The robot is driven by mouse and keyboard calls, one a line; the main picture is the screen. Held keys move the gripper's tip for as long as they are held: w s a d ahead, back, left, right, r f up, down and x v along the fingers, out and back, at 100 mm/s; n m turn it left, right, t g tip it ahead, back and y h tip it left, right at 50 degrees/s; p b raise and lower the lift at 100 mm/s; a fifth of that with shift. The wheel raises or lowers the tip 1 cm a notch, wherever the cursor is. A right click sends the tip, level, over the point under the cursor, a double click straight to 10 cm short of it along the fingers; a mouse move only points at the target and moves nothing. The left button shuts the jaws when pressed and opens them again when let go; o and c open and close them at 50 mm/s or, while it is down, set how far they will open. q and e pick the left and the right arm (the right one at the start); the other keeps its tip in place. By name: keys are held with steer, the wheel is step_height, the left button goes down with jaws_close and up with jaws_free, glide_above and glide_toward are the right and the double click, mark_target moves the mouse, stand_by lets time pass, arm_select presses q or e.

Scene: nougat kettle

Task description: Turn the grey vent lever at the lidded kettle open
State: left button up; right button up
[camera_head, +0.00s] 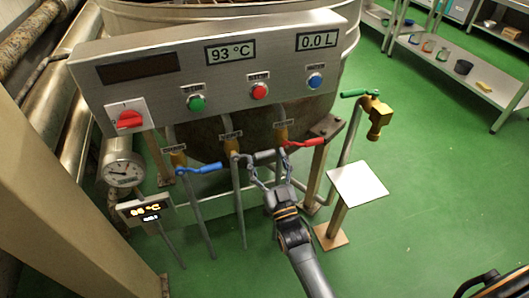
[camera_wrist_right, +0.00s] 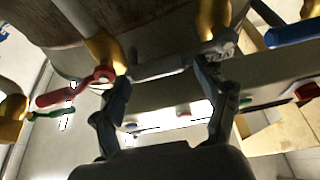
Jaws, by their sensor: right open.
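The grey vent lever (camera_head: 264,156) sits on the middle brass valve (camera_head: 231,147) under the kettle's control panel. Its handle points to the right. My right gripper (camera_head: 266,158) is open, with its fingertips around the handle's height. In the right wrist view, the grey lever (camera_wrist_right: 160,69) crosses between the spread fingers. One finger is near the lever's outer end and the other is near its valve; whether either touches cannot be told. The kettle (camera_head: 205,140) is partly hidden behind the panel. My left gripper is not in view.
A blue lever (camera_head: 200,168) is on the left, a red lever (camera_head: 304,143) close on the right, and a green-handled tap (camera_head: 376,112) farther right. A panel (camera_head: 220,75) with buttons overhangs the valves. A small square plate (camera_head: 357,184) on a post stands right of my arm.

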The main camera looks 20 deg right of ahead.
steer(key=shift+x, duration=1.2)
jaws_close()
